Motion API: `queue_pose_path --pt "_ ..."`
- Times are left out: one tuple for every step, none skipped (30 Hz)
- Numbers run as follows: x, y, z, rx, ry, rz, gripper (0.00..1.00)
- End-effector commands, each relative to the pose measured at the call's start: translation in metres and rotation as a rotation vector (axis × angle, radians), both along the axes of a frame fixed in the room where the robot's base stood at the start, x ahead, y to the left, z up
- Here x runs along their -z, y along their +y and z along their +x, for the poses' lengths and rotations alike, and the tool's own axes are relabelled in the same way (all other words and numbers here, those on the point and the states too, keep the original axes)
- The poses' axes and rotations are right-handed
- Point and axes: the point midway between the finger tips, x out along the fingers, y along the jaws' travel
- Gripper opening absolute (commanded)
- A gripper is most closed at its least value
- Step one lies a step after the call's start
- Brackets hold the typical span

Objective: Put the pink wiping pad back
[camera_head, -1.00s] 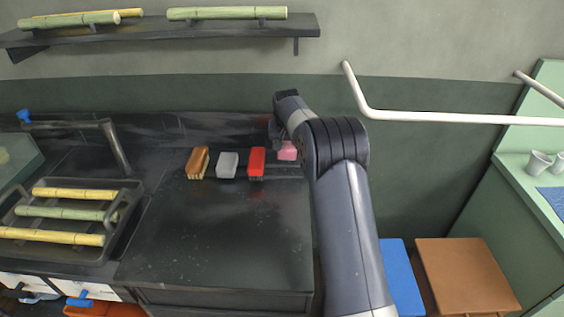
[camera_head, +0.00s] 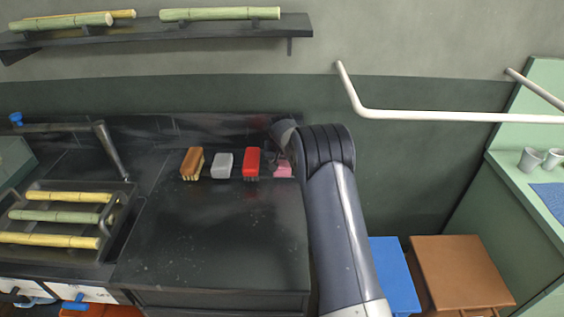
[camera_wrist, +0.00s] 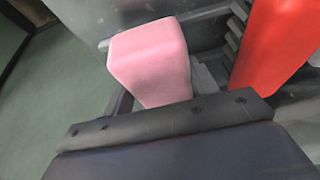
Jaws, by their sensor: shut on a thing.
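The pink wiping pad (camera_head: 283,168) is at the right end of a row at the back of the dark counter, partly hidden by my arm. In the wrist view the pad (camera_wrist: 150,60) stands out beyond a dark bar of my gripper (camera_wrist: 165,115). My gripper is shut on the pad; its fingertips are mostly hidden. The red brush (camera_head: 251,162) is just left of the pad in the head view, and its red body (camera_wrist: 275,45) shows close beside the pad in the wrist view, with a gap between them.
A grey block (camera_head: 222,165) and a brown brush (camera_head: 193,163) continue the row to the left. A sink tray (camera_head: 118,222) with cane pieces is at the left. A white pipe (camera_head: 440,116) runs along the wall at right. The counter front is clear.

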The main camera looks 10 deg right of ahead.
Motion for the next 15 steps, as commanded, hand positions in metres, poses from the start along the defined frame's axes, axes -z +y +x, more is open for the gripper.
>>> queue_pose_path --pt "0.0030 0.0000 0.0000 0.000 0.000 0.000 0.34" --pt "0.0039 0.0000 0.0000 0.000 0.000 0.000 0.34" --pt "0.0051 0.0000 0.0000 0.000 0.000 0.000 0.34" --pt "0.0061 0.0000 -0.0001 0.000 0.000 0.000 0.34" --pt "0.0069 0.0000 0.0000 0.000 0.000 0.000 0.34" --pt "0.0080 0.0000 0.0000 0.000 0.000 0.000 0.34" --pt "0.0083 0.0000 0.0000 0.000 0.000 0.000 0.34" --pt "0.0078 0.0000 0.0000 0.000 0.000 0.000 0.57" --pt "0.0073 0.0000 0.0000 0.000 0.000 0.000 0.60" --pt "0.0073 0.0000 -0.0001 0.000 0.000 0.000 0.62" --pt "0.0073 0.0000 -0.0001 0.000 0.000 0.000 0.65" --pt "0.0073 0.0000 -0.0001 0.000 0.000 0.000 0.68" --pt "0.0072 -0.0001 -0.0002 0.000 0.000 0.000 0.70" --pt "0.0072 0.0000 -0.0001 0.000 0.000 0.000 0.73" --pt "0.0072 0.0000 -0.0001 0.000 0.000 0.000 0.76"
